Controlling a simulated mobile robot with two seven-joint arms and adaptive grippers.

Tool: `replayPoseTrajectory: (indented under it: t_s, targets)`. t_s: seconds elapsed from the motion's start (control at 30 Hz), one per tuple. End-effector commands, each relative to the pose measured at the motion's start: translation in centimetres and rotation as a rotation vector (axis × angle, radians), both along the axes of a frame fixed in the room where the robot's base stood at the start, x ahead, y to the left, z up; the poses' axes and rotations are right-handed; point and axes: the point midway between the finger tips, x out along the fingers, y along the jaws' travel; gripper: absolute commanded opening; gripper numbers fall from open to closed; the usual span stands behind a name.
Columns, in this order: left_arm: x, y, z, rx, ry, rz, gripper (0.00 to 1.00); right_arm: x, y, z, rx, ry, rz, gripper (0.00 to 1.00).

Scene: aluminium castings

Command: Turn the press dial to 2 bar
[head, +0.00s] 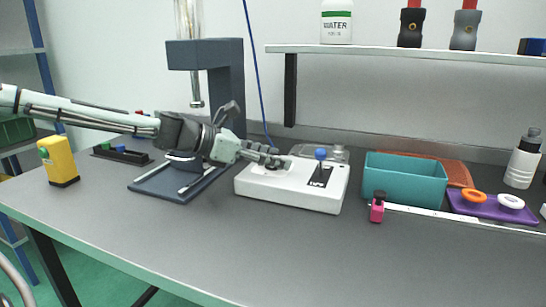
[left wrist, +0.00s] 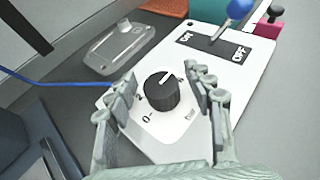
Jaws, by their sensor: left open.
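The white press control box (head: 285,195) sits on the grey bench, and it also shows in the left wrist view (left wrist: 180,140). Its round black dial (left wrist: 161,92) has a white pointer line directed toward the upper right, between printed numbers. A 0 is readable at the lower left of the dial; some other marks are too small or covered. My left gripper (head: 268,158) is over the left part of the box. In the left wrist view my left gripper (left wrist: 158,84) is open, with one finger on each side of the dial and visible gaps. My right gripper is not in view.
A blue-knobbed lever (head: 320,155) stands on the box by an ON/OFF plate. The dark press (head: 225,80) stands behind my left arm. A teal bin (head: 405,180) and pink-and-black object (head: 377,208) are to the right. The front bench is clear.

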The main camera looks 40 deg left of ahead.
Motion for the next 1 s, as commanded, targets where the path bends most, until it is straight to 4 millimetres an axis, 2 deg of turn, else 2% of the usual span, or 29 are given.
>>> replayPoseTrajectory:
  t_s: [0.07,0.47,0.77,1.0]
  targets:
    - [0.0,0.0,0.0,0.0,0.0,0.0,0.52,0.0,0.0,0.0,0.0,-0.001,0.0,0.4]
    - [0.0,0.0,0.0,0.0,0.0,0.0,0.03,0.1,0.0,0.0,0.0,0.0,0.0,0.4]
    - [-0.1,-0.1,0.0,-0.001,-0.001,0.034,0.02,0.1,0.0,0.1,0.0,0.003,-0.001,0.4]
    - [-0.1,-0.2,-0.1,0.001,-0.001,0.165,0.02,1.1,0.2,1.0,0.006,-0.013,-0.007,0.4]
